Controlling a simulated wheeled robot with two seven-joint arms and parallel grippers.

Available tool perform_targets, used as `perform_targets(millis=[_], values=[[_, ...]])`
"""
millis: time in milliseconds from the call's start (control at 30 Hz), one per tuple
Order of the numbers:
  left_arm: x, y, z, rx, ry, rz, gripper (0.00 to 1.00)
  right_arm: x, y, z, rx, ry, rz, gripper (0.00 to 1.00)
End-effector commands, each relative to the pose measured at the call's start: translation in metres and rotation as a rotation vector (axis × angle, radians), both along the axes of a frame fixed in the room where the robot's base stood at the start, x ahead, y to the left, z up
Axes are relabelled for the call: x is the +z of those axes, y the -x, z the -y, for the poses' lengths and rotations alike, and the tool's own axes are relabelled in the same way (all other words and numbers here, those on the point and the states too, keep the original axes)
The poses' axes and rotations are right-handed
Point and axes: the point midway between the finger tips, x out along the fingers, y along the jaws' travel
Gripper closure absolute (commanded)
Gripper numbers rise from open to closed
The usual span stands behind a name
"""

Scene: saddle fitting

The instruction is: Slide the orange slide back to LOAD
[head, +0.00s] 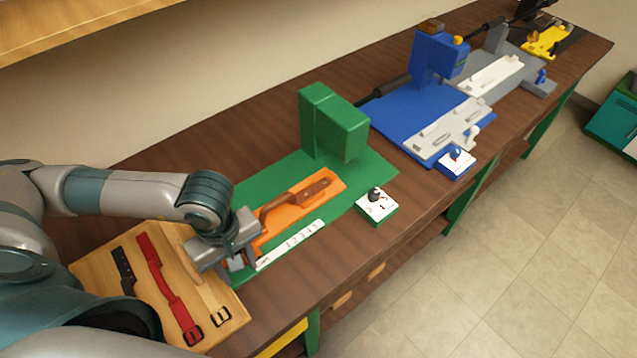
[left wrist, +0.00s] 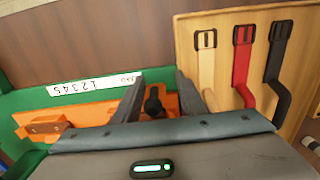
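The orange slide (head: 286,213) lies on the green station's base, with a brown strap (head: 308,191) on it; the slide also shows in the left wrist view (left wrist: 92,113). A white scale strip (head: 290,245) with a load mark and numbers runs along its front; the load end is at the left in the head view. My left gripper (head: 228,270) is at the slide's left end. In the left wrist view its fingers (left wrist: 159,78) stand apart, with the slide's black knob (left wrist: 154,103) between them and gaps visible on both sides. The head view hides the knob. My right gripper is not in view.
A wooden board (head: 150,300) with black, red and tan straps lies left of the station. The green block (head: 335,125) rises behind the slide. A small control box (head: 376,207) with a black knob stands to the right. A blue station (head: 410,110) is farther along the bench.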

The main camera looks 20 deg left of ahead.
Motion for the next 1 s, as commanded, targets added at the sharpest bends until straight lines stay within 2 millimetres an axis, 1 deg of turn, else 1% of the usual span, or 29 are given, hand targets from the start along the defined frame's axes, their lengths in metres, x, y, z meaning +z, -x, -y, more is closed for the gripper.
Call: perform_targets(millis=[33, 200, 400, 600, 1000], values=[[0.006, 0.002, 0.001, -0.002, 0.002, -0.003, 0.62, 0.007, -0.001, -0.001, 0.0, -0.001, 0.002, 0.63], [0.019, 0.0, -0.001, -0.001, -0.003, 0.003, 0.62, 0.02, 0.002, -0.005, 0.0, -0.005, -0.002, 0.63], [0.03, 0.0, -0.001, 0.0, -0.005, 0.008, 0.62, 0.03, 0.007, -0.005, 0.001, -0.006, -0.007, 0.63], [0.03, -0.001, -0.002, 0.0, -0.007, 0.01, 0.62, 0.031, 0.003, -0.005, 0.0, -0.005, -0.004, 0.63], [0.031, -0.001, -0.003, 0.001, -0.009, 0.011, 0.62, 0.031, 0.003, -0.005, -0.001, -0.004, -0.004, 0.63]])
